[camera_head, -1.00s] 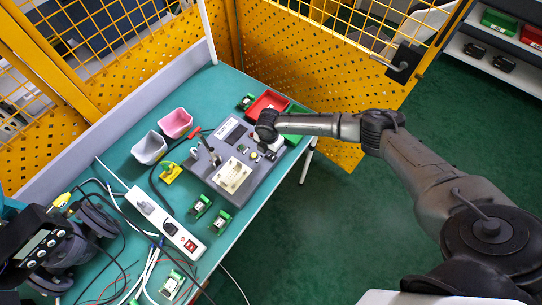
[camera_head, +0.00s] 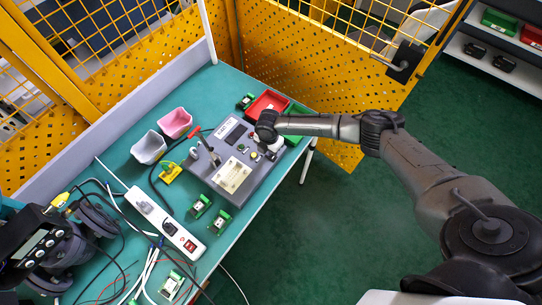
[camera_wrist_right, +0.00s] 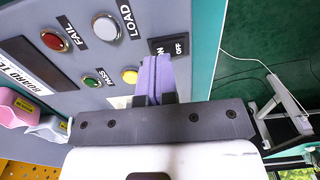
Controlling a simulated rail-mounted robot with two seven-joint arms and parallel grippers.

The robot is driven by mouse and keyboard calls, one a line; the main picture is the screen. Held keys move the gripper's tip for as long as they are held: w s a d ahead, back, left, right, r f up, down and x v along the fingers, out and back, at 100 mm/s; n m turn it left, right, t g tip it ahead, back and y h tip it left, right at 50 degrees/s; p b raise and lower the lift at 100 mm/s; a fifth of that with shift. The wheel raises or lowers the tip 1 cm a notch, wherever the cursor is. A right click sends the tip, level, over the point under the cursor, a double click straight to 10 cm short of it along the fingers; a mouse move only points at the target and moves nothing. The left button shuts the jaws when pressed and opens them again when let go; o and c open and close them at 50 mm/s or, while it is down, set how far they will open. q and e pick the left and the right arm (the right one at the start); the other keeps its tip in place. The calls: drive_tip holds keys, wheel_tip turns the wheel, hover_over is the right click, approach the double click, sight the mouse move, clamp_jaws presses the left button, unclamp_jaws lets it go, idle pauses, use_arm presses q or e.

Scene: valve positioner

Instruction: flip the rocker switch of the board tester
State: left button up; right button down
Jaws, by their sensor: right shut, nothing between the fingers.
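The grey board tester (camera_head: 222,150) lies on the green table in the head view. In the right wrist view its panel (camera_wrist_right: 112,62) carries a red FAIL lamp (camera_wrist_right: 54,40), a white LOAD button (camera_wrist_right: 105,27), a green PASS lamp (camera_wrist_right: 91,82) and a yellow button (camera_wrist_right: 130,76). A black ON/OFF plate (camera_wrist_right: 168,46) sits at the panel's edge. My right gripper (camera_wrist_right: 155,62) is shut and empty, its purple fingertips at this plate's lower edge. They cover what lies directly behind them, so the rocker's position and any contact cannot be told. My left gripper is not in view.
A red bin (camera_head: 268,103) and a green bin (camera_head: 296,120) stand beyond the tester. Pink (camera_head: 175,123) and grey (camera_head: 149,148) cups stand to its left. A power strip (camera_head: 165,225), loose cables and small green boards lie in front. Yellow fencing borders the back.

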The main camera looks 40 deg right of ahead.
drive_tip(key=shift+f+b, duration=0.3)
drive_tip(key=shift+f, duration=0.25)
drive_tip(key=shift+f+b, duration=0.3)
drive_tip(key=shift+f, duration=0.1)
idle(0.4)
drive_tip(key=shift+r, duration=0.15)
wheel_tip(320, 180, up, 4)
drive_tip(key=p, duration=0.3)
drive_tip(key=shift+f+p, duration=0.25)
drive_tip(key=shift+p, duration=0.1)
wheel_tip(320, 180, up, 3)
drive_tip(key=p, duration=0.3)
drive_tip(key=shift+r, duration=0.15)
